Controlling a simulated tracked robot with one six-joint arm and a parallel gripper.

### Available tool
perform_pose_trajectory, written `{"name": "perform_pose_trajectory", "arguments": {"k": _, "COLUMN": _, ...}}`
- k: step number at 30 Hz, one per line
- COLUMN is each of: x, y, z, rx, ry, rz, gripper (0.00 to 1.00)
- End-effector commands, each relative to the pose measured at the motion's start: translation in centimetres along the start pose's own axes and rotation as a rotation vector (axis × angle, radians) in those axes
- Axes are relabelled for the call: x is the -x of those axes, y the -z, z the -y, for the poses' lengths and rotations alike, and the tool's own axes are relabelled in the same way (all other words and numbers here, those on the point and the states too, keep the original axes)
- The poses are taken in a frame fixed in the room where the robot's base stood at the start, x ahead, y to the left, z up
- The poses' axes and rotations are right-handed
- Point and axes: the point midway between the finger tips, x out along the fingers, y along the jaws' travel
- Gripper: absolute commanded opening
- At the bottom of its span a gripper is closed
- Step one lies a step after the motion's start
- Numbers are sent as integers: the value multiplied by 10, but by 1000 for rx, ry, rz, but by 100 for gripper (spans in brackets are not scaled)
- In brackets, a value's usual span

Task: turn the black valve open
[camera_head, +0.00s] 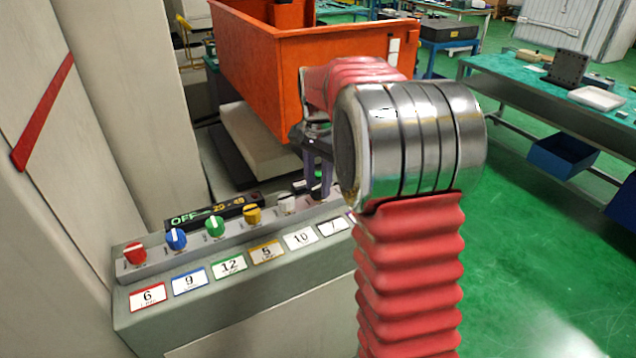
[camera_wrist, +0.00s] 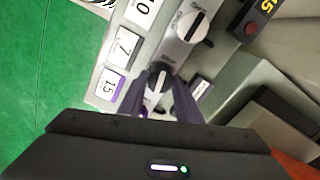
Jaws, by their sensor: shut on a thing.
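The black valve is a small round knob (camera_wrist: 157,77) with a pale pointer on top, seen between my fingers in the wrist view. My gripper (camera_wrist: 158,97) is shut on it, one dark purple finger on each side. Its pointer runs roughly up and down in that picture. In the head view my gripper (camera_head: 318,176) reaches down at the right part of the valve panel, and my arm hides much of that end. The label 7 (camera_head: 332,227) is in line with the black valve, and also shows in the wrist view (camera_wrist: 125,47).
The panel (camera_head: 190,319) also carries red (camera_head: 135,254), blue (camera_head: 176,238), green (camera_head: 214,226), yellow (camera_head: 252,214) and white (camera_head: 287,203) knobs. The white one sits close beside my fingers. A display (camera_head: 213,213) reading OFF stands behind. An orange bin (camera_head: 245,65) is beyond.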

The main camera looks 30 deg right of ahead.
Motion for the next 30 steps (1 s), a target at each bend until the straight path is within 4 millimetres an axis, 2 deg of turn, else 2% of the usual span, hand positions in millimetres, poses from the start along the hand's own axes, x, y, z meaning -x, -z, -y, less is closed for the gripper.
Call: {"name": "perform_pose_trajectory", "arguments": {"k": 30, "x": 1, "y": 0, "z": 1, "rx": 946, "ry": 3, "rz": -4, "gripper": 8}}
